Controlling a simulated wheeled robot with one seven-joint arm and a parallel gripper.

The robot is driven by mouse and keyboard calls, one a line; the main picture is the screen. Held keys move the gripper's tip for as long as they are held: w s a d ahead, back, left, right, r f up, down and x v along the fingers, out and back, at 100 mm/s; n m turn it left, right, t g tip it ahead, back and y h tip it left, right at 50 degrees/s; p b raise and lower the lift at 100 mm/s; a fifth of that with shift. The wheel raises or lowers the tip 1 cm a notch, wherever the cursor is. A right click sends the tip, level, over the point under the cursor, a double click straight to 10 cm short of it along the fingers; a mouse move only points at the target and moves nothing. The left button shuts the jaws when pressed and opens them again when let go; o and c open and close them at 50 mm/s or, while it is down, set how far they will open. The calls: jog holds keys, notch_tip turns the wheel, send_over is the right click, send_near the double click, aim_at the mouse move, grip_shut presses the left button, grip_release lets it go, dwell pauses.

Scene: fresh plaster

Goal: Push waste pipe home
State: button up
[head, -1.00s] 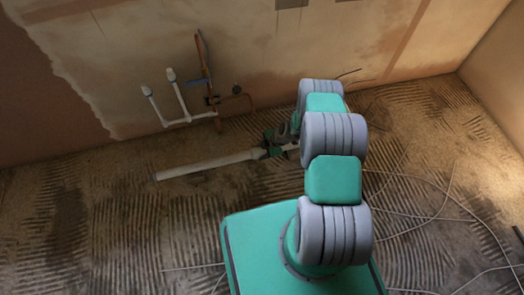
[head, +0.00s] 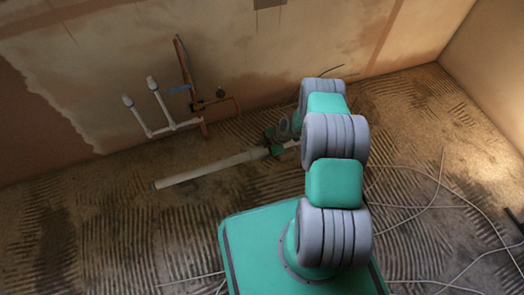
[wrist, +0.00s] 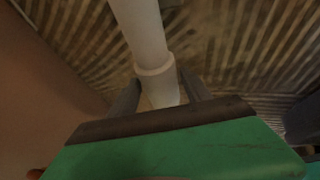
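A long white waste pipe (head: 210,168) lies low along the ridged floor, roughly parallel to the wall, its bare end at the left. My gripper (head: 276,146) is at its right part, mostly screened by my arm. A short pale piece shows just right of the gripper. In the wrist view, the white pipe (wrist: 140,27) runs down to a wider collar (wrist: 155,70) between the two grey fingers of my gripper (wrist: 158,88). The fingers are one on each side, close to the pipe. Whether they press on it is unclear. The pipe beyond is hidden under the gripper body.
White pipework with two upright stubs (head: 166,108) and copper pipes (head: 186,75) with a valve (head: 220,93) stand at the wall. Loose cables (head: 440,190) curl on the floor at the right. The floor left of my base is open.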

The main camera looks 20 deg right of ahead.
jog(key=shift+o, duration=0.9)
jog(key=shift+a, duration=0.25)
jog(key=p+v, duration=0.3)
jog(key=v, duration=0.4)
jog(key=shift+d+r, duration=0.15)
jog(key=shift+r, duration=0.2)
